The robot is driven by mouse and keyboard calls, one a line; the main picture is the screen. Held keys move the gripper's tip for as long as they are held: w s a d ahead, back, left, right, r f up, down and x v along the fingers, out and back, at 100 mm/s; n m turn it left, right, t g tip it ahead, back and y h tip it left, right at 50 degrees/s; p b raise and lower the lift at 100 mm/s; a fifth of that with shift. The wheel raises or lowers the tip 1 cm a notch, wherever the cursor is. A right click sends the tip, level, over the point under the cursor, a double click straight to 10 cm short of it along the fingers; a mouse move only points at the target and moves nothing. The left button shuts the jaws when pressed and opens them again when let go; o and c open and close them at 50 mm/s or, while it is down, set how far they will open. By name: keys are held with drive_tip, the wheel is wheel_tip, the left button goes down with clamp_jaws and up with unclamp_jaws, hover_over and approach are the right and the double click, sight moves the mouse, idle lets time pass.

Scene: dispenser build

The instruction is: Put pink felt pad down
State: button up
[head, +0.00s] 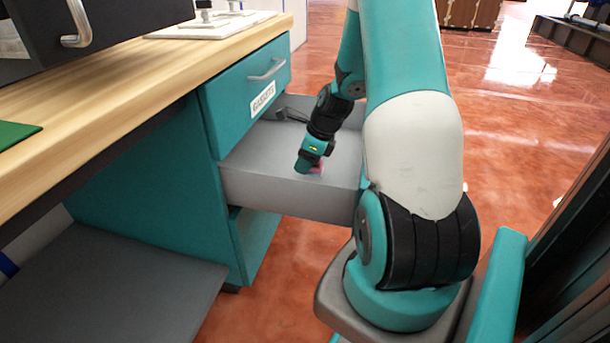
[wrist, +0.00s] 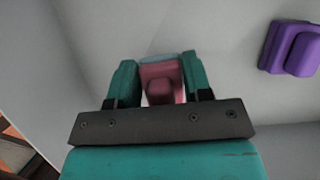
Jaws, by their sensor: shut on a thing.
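The pink felt pad (wrist: 159,83) is between the two teal fingers of my gripper (wrist: 160,82) in the wrist view. My gripper is shut on it. In the head view my gripper (head: 310,168) points down into an open grey drawer (head: 270,190), and a bit of the pink pad (head: 317,168) shows at its tip. The pad is low, close to the drawer floor; I cannot tell whether it touches it.
A purple block-like thing (wrist: 292,48) lies in the drawer, right in the wrist view. A closed teal drawer labelled GASKETS (head: 245,90) is above the open one. The wooden counter (head: 140,80) runs along the left. Bare drawer floor surrounds the gripper.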

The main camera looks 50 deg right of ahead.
wheel_tip(320, 180, down, 3)
drive_tip(key=shift+f, duration=0.2)
drive_tip(key=o, duration=1)
drive_tip(key=shift+o, duration=0.2)
drive_tip(key=shift+f+b, duration=0.1)
drive_tip(key=shift+b, duration=0.3)
